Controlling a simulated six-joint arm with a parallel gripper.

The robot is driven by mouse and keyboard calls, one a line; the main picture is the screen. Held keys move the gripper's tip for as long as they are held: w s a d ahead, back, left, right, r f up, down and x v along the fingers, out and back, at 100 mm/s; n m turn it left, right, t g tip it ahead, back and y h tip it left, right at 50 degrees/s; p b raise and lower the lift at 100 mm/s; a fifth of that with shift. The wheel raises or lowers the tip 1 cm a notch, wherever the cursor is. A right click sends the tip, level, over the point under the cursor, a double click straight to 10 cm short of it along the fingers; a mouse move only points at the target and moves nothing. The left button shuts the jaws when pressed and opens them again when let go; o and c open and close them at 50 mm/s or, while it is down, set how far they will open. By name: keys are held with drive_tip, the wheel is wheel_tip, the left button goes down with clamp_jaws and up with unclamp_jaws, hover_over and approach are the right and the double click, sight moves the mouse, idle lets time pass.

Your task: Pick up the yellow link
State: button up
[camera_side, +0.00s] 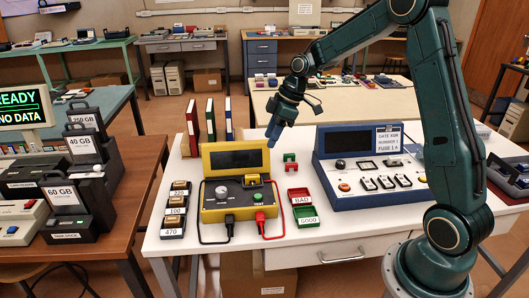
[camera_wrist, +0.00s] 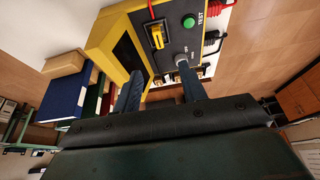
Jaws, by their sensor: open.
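The yellow link (camera_side: 253,180) sits on the dark panel of the yellow tester (camera_side: 209,214), right of the grey knob. In the wrist view the yellow link (camera_wrist: 157,37) shows upright on the panel, near the green TEST button. My gripper (camera_side: 273,132) hangs in the air over the tester's upper right corner, pointing down, apart from the link. In the wrist view my gripper (camera_wrist: 160,82) has its two fingers spread with nothing held between them. The link lies beyond the fingertips, and the right finger overlaps the knob area.
A red and a green link (camera_side: 290,163) stand right of the tester. Red BAD (camera_side: 300,192) and green GOOD trays are in front of them. A blue console (camera_side: 370,165) stands to the right.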

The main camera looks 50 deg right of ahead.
drive_tip(key=shift+w+d+f, duration=0.1)
drive_tip(key=shift+d+f, duration=0.05)
drive_tip(key=shift+f, duration=0.15)
drive_tip(key=shift+f, duration=0.1)
hover_over(253, 175)
drive_tip(key=s+d, duration=0.2)
drive_tip(key=shift+w+a+f, duration=0.1)
drive_tip(key=shift+f, duration=1.85)
drive_tip(key=shift+w+a+f, duration=0.1)
drive_tip(key=shift+f, duration=1.8)
drive_tip(key=shift+x, duration=2.55)
drive_tip(key=shift+a, duration=0.1)
drive_tip(key=shift+s, duration=0.1)
clamp_jaws()
